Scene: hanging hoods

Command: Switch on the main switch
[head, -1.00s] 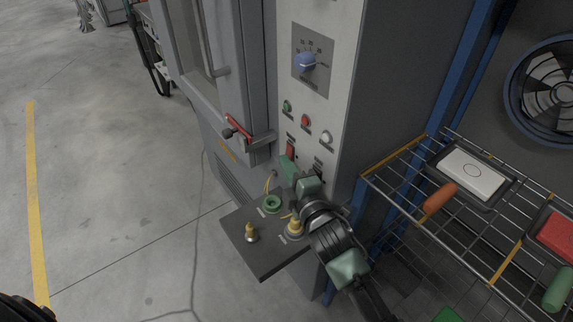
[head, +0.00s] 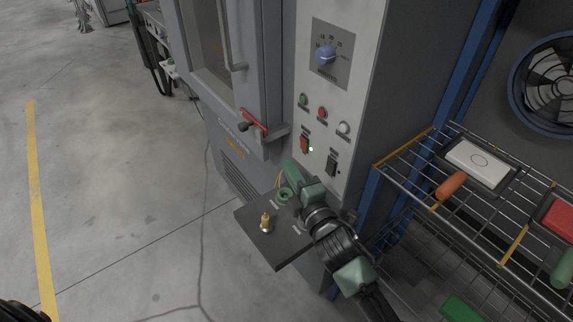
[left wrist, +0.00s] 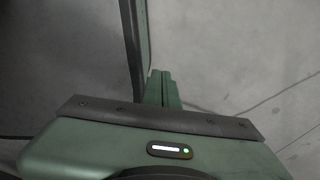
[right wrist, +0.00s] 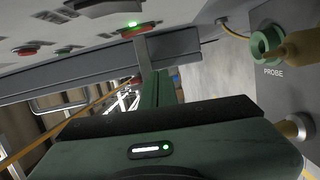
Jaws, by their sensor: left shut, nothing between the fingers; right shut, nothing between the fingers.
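The control panel (head: 340,95) carries a red rocker switch (head: 305,144) with a small lit green lamp (head: 311,149) at its right. I cannot read its label, so I cannot be sure it is the main switch. A black rocker switch (head: 331,164) sits to its lower right. My right gripper (head: 289,170) is shut and empty, just below the red switch and apart from it. In the right wrist view, the red switch (right wrist: 138,30) and glowing lamp show beyond the fingers (right wrist: 158,90). My left gripper (left wrist: 163,88) is shut and empty, over grey floor.
A small shelf with a green ring socket (head: 284,195) and a brass fitting (head: 265,222) juts out below the panel. A red door latch (head: 254,122) is left of the panel. A wire rack (head: 400,170) stands at the right. Floor at left is clear.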

